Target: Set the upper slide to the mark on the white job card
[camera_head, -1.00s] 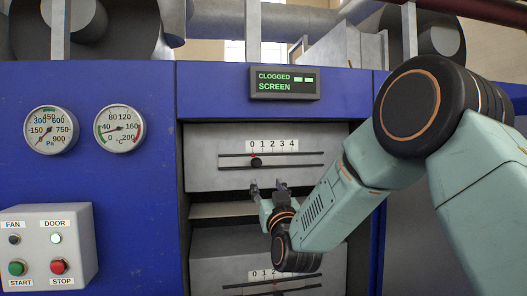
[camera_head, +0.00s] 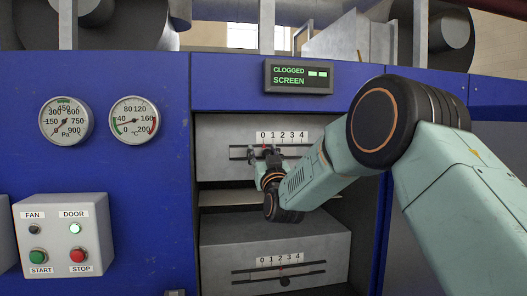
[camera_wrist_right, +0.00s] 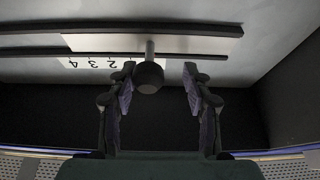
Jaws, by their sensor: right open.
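The upper slide is a dark horizontal rail (camera_head: 300,152) on a grey panel, under a white scale (camera_head: 283,137) marked 0 to 4. A red mark sits near the 0. In the right wrist view, the slide's round dark knob (camera_wrist_right: 149,76) stands on a short stem between the two fingers, nearer the left one. The scale (camera_wrist_right: 90,63) appears upside down there. My right gripper (camera_head: 264,158) is open around the knob and largely hides it in the head view; it also shows in the wrist view (camera_wrist_right: 157,95). No white job card is in view. My left gripper is not in view.
A lower slide has its own scale (camera_head: 280,259) and knob (camera_head: 284,282). Left are two gauges (camera_head: 66,121) (camera_head: 134,120) and a button box (camera_head: 65,235) with a lit DOOR lamp. A display (camera_head: 299,76) above reads CLOGGED SCREEN. A dark gap lies between the panels.

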